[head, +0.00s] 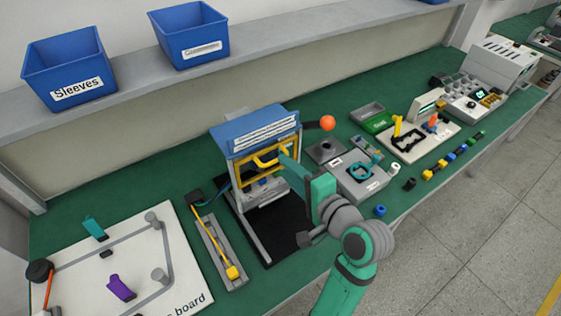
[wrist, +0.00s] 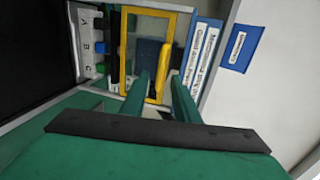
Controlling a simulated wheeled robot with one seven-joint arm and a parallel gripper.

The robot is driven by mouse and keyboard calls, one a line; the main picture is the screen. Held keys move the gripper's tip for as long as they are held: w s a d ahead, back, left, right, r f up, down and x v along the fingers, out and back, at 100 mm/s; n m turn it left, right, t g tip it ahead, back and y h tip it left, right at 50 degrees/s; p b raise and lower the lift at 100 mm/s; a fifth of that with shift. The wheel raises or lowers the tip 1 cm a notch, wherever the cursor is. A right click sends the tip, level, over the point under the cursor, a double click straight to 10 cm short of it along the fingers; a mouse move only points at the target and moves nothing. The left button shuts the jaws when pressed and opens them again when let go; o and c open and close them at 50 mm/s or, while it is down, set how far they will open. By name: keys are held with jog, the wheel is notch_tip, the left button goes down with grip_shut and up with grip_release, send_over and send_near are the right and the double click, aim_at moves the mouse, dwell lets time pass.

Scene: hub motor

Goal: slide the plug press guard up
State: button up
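The plug press (head: 257,127) with a blue top stands mid-bench in the head view. Its yellow-framed guard (head: 262,175) is on the front, below the blue top. In the wrist view the guard (wrist: 149,11) shows as a yellow frame around a clear pane, with a yellow bar handle (wrist: 166,58). My gripper (wrist: 161,78) is open, with one finger on each side of the handle and gaps showing between. In the head view my gripper (head: 286,160) is at the front of the press, by the handle. The arm hides part of the press's right side.
An orange ball knob (head: 327,122) sticks out right of the press. A grey tray with a yellow plug (head: 232,272) lies to its left. A white board (head: 70,262) is farther left. Grey fixtures (head: 362,178) stand on the right. Blue bins (head: 68,68) sit on the shelf above.

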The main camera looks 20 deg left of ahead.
jog(key=shift+v, duration=2.7)
jog(key=s+d+f+m+t+h, duration=0.1)
jog(key=s+d+f+t+h, duration=0.1)
jog(key=f, duration=0.5)
jog(key=s+d+f+t+h, duration=0.2)
jog(key=s+d+f+h, duration=0.1)
jog(key=f, duration=0.4)
jog(key=s+d+f+m+t+h, duration=0.1)
jog(key=s+d+f+h, duration=0.1)
jog(key=d+f+h, duration=0.2)
jog(key=shift+s+d+f+m+t+h, duration=0.15)
jog(key=shift+d+f+t+h, duration=0.1)
jog(key=shift+f, duration=0.6)
jog(key=shift+d+f+m+t+h, duration=0.15)
jog(key=shift+d+f, duration=0.1)
jog(key=shift+f, duration=0.65)
jog(key=s+d+n+t+h, duration=0.1)
jog(key=s+d+n+h, duration=0.2)
jog(key=s+n, duration=0.6)
jog(key=f+v, duration=0.2)
jog(key=v, duration=0.9)
jog(key=shift+s+d+f, duration=0.2)
jog(key=shift+s+d, duration=0.05)
jog(key=shift+s, duration=0.3)
jog(key=shift+w, duration=0.1)
